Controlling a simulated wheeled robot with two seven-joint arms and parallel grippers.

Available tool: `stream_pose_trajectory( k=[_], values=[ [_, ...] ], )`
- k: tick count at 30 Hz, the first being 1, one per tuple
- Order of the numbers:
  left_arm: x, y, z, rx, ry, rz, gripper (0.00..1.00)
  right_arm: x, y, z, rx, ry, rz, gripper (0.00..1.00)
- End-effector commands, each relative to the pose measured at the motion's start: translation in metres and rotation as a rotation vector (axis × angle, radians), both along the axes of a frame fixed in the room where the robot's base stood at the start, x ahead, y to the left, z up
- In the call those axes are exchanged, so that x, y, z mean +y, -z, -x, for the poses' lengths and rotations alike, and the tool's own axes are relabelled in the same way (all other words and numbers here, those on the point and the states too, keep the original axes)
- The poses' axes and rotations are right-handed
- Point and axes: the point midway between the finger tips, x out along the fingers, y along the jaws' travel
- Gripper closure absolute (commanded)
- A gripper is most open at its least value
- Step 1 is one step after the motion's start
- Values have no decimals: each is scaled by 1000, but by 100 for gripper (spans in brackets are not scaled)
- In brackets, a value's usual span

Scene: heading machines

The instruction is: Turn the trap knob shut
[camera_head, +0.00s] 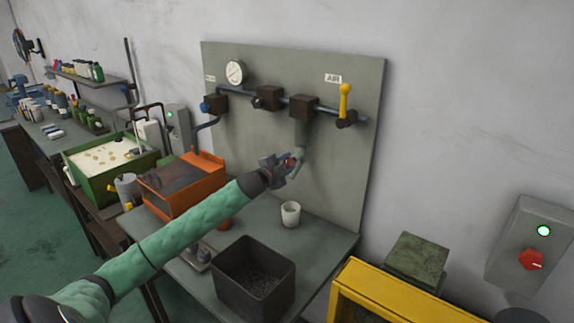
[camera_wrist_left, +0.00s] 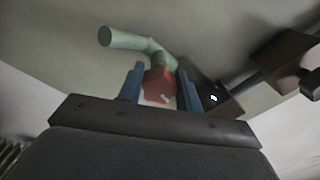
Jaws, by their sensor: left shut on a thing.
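The red trap knob (camera_wrist_left: 158,86) sits under the green trap pipe (camera_wrist_left: 135,40) in the left wrist view, with a pale mark on its face. My left gripper (camera_wrist_left: 160,76) is shut on the knob, one blue finger on each side. In the head view the left gripper (camera_head: 289,163) is at the lower end of the trap (camera_head: 301,135), which hangs from a brown block on the air panel. Only a little of the red knob (camera_head: 291,160) shows there, as the gripper hides most of it. My right gripper is not in view.
The grey panel (camera_head: 345,180) carries a gauge (camera_head: 235,72), brown blocks and a yellow lever (camera_head: 345,100). A white cup (camera_head: 291,211) stands on the table below the trap. A dark bin (camera_head: 262,291) is in front, and an orange machine (camera_head: 180,190) stands left.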

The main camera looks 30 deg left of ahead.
Motion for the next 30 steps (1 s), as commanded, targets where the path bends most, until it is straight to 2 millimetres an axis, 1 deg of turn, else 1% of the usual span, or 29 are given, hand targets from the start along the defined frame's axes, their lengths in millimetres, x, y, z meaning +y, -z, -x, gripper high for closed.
stream_pose_trajectory(
  k=[6,12,28,29,30],
  values=[
    [1,2,0,12,-2,117,88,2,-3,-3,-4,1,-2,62],
    [1,2,0,15,-3,174,88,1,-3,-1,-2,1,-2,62],
    [0,2,0,18,-2,196,88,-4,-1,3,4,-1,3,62],
    [0,2,0,18,-2,195,61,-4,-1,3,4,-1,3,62],
    [0,2,0,18,-2,195,53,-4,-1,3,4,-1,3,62]
  ],
)
